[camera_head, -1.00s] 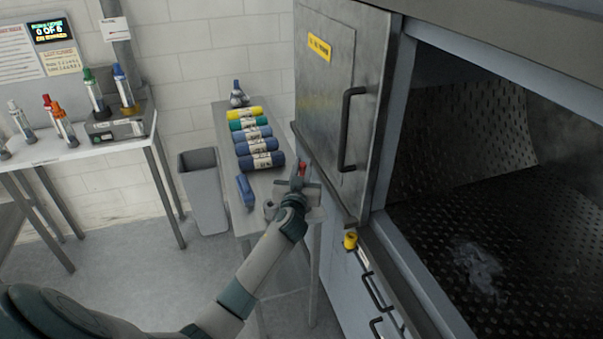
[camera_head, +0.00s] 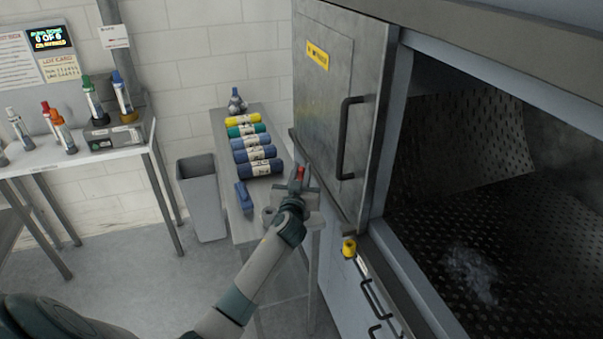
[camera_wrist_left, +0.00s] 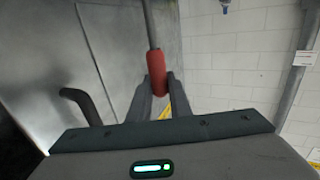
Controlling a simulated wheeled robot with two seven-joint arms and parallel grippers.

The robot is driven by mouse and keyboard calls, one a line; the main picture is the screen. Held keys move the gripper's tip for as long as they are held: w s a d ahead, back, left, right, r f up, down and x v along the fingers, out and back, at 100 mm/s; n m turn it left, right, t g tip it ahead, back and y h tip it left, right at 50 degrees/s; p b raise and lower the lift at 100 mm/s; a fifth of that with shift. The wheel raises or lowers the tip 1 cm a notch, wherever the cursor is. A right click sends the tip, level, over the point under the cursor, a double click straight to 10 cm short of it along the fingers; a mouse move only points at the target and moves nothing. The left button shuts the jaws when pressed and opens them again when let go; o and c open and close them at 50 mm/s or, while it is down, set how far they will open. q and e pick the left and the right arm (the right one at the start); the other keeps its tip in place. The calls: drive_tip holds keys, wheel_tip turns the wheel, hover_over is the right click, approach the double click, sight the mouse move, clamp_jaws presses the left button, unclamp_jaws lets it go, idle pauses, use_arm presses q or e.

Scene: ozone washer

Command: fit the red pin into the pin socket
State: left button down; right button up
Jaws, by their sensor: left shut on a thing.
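The red pin (camera_head: 300,173) is in my left gripper (camera_head: 298,184), in front of the washer's open door. In the left wrist view, the pin's red grip (camera_wrist_left: 157,70) sits between the two fingers, with a grey shaft reaching up from it. My left gripper (camera_wrist_left: 158,88) is shut on the red grip. A yellow, round fitting (camera_head: 349,247) on the washer's front, below the door, may be the pin socket; I cannot tell for sure. The pin is apart from it, above and to its left. My right gripper is not in view.
The washer's metal door (camera_head: 338,110) with a black handle stands close to the right of my gripper. A narrow table (camera_head: 226,146) with several coloured rolls and a blue block lies behind. A grey bin (camera_head: 202,195) stands left of it.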

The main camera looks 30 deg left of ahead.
use_arm(q)
drive_tip(key=shift+r, duration=3.9)
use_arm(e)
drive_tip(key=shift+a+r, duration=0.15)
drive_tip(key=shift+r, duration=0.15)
use_arm(q)
drive_tip(key=shift+f, duration=0.1)
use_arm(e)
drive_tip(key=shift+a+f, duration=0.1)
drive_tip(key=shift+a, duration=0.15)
